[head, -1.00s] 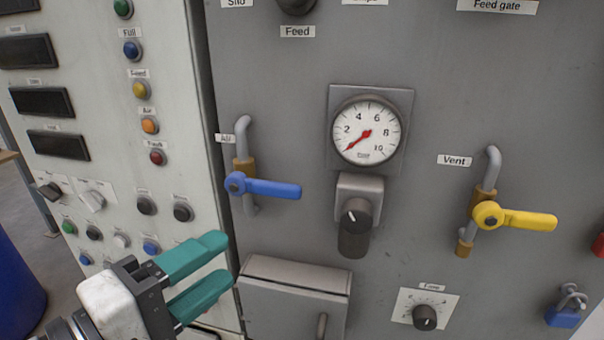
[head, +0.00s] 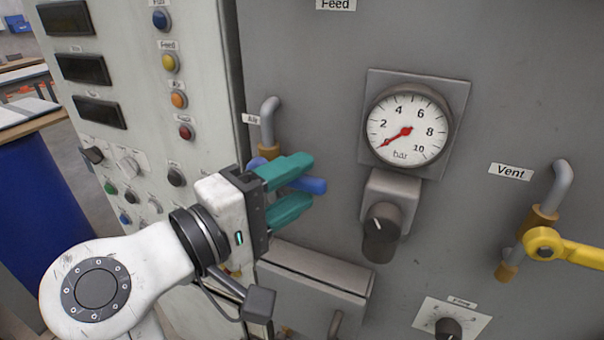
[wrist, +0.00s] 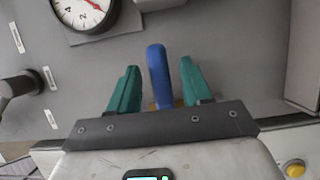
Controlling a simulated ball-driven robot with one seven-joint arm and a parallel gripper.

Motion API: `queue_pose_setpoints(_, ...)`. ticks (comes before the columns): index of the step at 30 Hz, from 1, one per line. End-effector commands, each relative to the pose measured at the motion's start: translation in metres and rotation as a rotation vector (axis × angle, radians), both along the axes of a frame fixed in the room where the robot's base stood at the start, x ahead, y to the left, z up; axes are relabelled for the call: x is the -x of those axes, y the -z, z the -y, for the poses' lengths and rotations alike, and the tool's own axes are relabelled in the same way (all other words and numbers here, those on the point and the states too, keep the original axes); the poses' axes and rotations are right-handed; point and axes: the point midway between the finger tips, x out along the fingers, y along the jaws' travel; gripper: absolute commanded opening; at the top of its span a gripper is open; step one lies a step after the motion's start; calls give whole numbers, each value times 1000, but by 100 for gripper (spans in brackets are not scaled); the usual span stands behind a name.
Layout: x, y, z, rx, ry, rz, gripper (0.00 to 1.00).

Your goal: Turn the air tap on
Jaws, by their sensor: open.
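The air tap's blue lever (head: 317,185) lies about level, across its upright grey pipe (head: 268,120), under the label "Air". My gripper (head: 306,182) has teal fingers and is open at the lever, one finger above it and one below. In the wrist view the lever (wrist: 158,70) stands between the two spread fingers (wrist: 160,85), with a small gap visible on each side. My gripper hides most of the lever's pivot and the lower pipe in the head view. The round gauge (head: 408,125) has its red needle low on the scale, below 2.
A dark regulator knob (head: 381,225) sits right of the lever, under the gauge. A yellow vent lever (head: 570,248) is at far right. A grey box (head: 315,275) juts out below my gripper. The button panel (head: 140,130) is at left.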

Motion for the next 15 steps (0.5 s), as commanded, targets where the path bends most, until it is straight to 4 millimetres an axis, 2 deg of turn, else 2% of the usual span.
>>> queue_pose_setpoints(6, -11, 0, 10, 0, 0, 0, 49)
queue_pose_setpoints(15, -12, 0, 11, 0, 0, 0, 48)
